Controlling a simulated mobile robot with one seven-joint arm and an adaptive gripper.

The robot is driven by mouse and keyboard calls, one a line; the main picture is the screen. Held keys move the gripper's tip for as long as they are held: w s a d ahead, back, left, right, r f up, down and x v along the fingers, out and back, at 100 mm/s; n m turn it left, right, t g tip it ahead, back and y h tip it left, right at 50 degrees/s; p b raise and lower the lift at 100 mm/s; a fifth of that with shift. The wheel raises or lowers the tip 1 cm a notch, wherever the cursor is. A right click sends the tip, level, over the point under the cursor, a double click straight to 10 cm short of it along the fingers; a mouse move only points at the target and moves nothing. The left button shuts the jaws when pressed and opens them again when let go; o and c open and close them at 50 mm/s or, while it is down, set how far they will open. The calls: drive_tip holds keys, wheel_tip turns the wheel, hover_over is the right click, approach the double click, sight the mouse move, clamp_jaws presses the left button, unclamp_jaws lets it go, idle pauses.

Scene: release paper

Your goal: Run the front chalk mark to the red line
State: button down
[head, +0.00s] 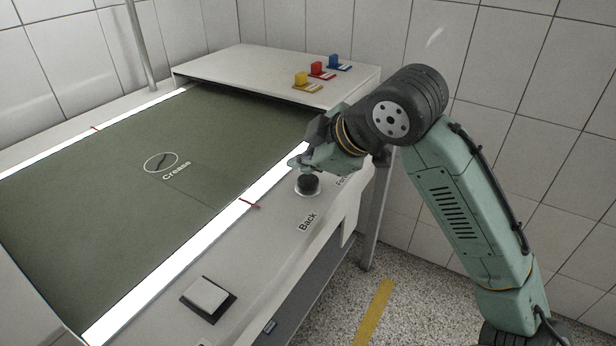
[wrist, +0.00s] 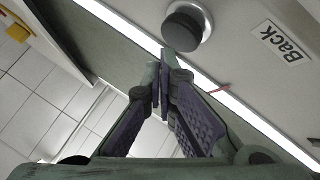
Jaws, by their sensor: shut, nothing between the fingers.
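A green sheet (head: 110,200) lies on the bed between two bright white strips. It bears a white oval mark (head: 160,162) labelled "Crease" and a faint thin line beside it. Which of these is the front chalk mark, I cannot tell. A short red line (head: 250,204) crosses the near strip; it also shows in the wrist view (wrist: 220,88). Another red line (head: 96,128) is at the far strip. A black knob (head: 308,185) stands on the near panel; it also shows in the wrist view (wrist: 183,28). My gripper (head: 296,161) is shut and empty, close to the knob; contact is unclear.
A "Back" label (head: 307,222) is in front of the knob; a "For..." label (head: 342,181) is partly hidden behind my arm. A white square button (head: 206,294) is nearer. A raised cover (head: 240,70) carries yellow, red and blue pieces.

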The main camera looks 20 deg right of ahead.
sight(305, 182)
drive_tip(key=shift+r+p, duration=1.95)
drive_tip(key=shift+r, duration=0.55)
